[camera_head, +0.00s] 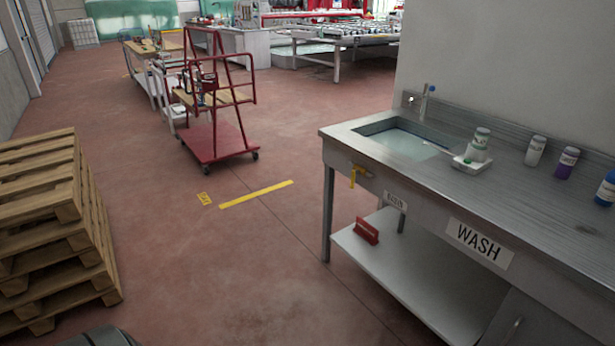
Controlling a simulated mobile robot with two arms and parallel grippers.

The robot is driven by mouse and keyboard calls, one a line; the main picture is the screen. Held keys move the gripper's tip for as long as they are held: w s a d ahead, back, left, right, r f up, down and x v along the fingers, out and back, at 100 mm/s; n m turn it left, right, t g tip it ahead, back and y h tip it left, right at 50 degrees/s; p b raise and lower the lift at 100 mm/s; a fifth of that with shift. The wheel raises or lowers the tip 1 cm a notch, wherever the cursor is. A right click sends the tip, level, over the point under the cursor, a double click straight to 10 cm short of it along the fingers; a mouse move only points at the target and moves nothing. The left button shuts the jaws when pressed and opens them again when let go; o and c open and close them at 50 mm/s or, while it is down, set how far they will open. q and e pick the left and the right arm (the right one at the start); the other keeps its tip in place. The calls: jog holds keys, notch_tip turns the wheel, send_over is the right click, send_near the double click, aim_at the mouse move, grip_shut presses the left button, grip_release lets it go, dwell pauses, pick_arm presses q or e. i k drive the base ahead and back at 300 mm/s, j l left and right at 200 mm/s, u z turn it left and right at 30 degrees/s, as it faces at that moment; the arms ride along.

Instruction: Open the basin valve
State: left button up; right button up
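The basin (372,129) is sunk into the left end of a steel wash bench, with what looks like water in it. A small yellow valve handle (358,175) sticks out from the bench's front apron, below the basin near the left corner. A small label (395,201) is to its right, its text too small to read surely. A tap (424,101) stands at the basin's back edge. Neither of my grippers is in view, and nothing touches the valve handle.
The steel bench (480,207) carries a WASH label, several bottles and a small white tray (471,164). A red sign (367,231) stands on its lower shelf. Stacked pallets (40,190) are at left, a red cart (217,142) behind. The floor between is clear.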

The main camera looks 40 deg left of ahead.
aim_at(353, 180)
jog(key=i+j+u, duration=0.25)
jog(key=i+u, duration=0.2)
jog(key=i+j+u, duration=0.15)
jog(key=i+u, duration=0.4)
jog(key=i, duration=0.95)
